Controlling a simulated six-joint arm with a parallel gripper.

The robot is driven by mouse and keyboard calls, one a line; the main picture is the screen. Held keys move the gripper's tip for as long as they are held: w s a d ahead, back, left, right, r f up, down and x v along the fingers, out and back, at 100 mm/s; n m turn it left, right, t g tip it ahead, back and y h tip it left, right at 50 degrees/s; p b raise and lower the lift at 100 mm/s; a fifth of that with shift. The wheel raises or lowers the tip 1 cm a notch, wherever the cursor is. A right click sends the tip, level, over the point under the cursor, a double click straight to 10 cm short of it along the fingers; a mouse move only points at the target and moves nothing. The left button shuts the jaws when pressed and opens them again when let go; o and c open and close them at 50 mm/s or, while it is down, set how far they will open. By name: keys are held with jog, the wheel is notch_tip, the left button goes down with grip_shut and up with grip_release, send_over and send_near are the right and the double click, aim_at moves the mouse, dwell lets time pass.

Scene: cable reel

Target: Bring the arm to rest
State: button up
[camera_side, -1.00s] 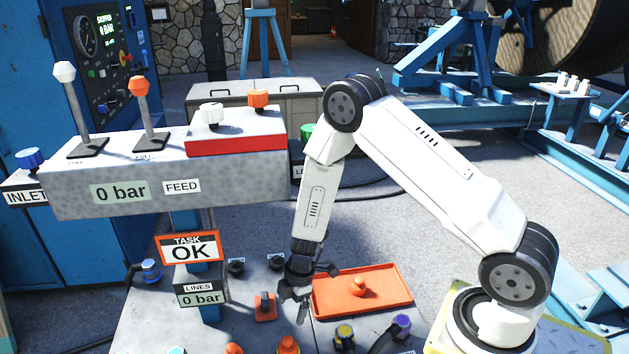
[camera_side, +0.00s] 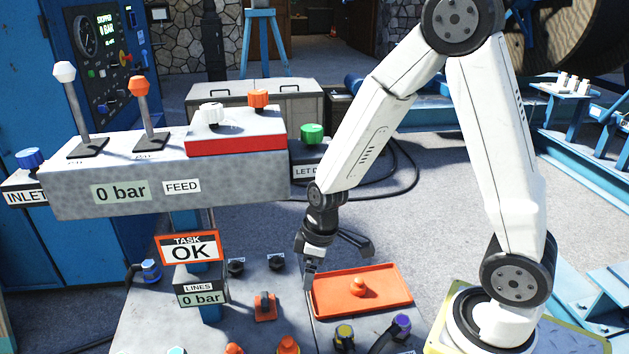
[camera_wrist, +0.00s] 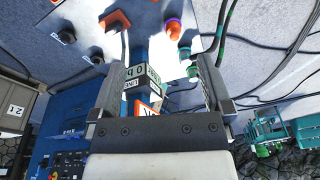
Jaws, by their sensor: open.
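My gripper (camera_side: 338,262) is open and empty above the bench, just behind the orange tray (camera_side: 330,304). One finger points down toward the tray's back left corner and the other reaches out to the right. In the wrist view my gripper (camera_wrist: 158,85) shows its two fingers spread wide with nothing held between them. The sign (camera_side: 189,248) reads "TASK OK" on its post at the left of the bench.
An orange knob (camera_side: 358,287) sits in the tray. The grey feed block (camera_side: 150,185) with two levers reads 0 bar. A green knob (camera_side: 312,134) is behind. Several coloured connectors line the bench's front.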

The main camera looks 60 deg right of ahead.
jog(key=s+d+r+m+t+h, duration=0.1)
jog(key=s+r+m, duration=0.4)
jog(key=shift+s+r, duration=0.2)
jog(key=shift+r, duration=0.2)
dwell(0.9)
